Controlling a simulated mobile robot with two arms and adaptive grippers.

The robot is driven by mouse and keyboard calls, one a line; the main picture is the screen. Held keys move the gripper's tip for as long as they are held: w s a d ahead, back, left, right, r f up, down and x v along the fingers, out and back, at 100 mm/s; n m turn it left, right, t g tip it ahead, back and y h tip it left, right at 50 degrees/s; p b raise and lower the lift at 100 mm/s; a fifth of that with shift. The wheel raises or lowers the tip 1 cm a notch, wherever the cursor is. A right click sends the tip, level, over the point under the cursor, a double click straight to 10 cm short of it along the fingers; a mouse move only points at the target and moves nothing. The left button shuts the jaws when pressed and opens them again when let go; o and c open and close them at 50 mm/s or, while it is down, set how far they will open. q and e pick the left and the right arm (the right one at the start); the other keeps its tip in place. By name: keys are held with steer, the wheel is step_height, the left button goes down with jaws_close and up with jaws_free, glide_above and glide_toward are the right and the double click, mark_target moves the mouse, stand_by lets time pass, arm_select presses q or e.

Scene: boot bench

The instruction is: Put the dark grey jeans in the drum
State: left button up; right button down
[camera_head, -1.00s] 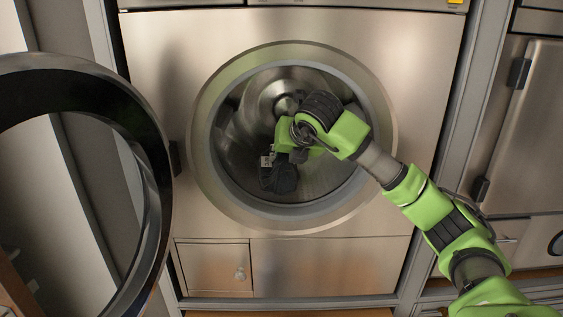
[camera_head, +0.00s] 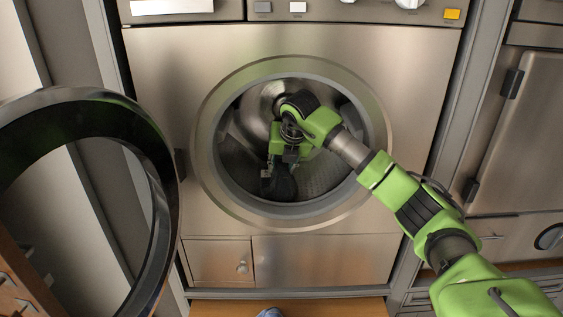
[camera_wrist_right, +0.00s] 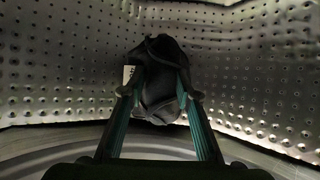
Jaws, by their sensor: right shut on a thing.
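The dark grey jeans (camera_head: 283,184) hang as a bunched dark cloth inside the drum, below my right gripper (camera_head: 279,168). In the right wrist view the jeans (camera_wrist_right: 160,75) are pinched between the two fingers of the right gripper (camera_wrist_right: 160,98). The drum (camera_head: 318,175) is a perforated metal cavity behind the round opening, and its dotted wall (camera_wrist_right: 60,75) fills the right wrist view. Whether the jeans touch the drum floor I cannot tell. My left gripper is in neither view.
The round door (camera_head: 160,180) stands swung open at the left. The opening's rim (camera_head: 205,180) surrounds my right arm. A small flap with a knob (camera_head: 220,262) is below. Another metal appliance (camera_head: 520,150) stands at the right.

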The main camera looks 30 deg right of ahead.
steer(key=c, duration=1.5)
jaws_free()
steer(key=shift+f, duration=0.1)
steer(key=shift+s+a+r, duration=0.1)
steer(key=shift+s+r, duration=0.05)
steer(key=shift+r, duration=0.15)
steer(key=shift+b+v, duration=0.6)
steer(key=shift+v, duration=0.6)
steer(key=s+a+b, duration=0.1)
steer(key=s, duration=0.2)
steer(key=s+a+b, duration=0.1)
steer(key=s+b, duration=0.1)
steer(key=s, duration=0.2)
steer(key=s+b, duration=0.2)
steer(key=s, duration=0.1)
steer(key=shift+s+a+f, duration=0.1)
steer(key=shift+s+a, duration=0.15)
steer(key=shift+a, duration=0.15)
steer(key=shift+s+a, duration=0.2)
steer(key=shift+s, duration=0.4)
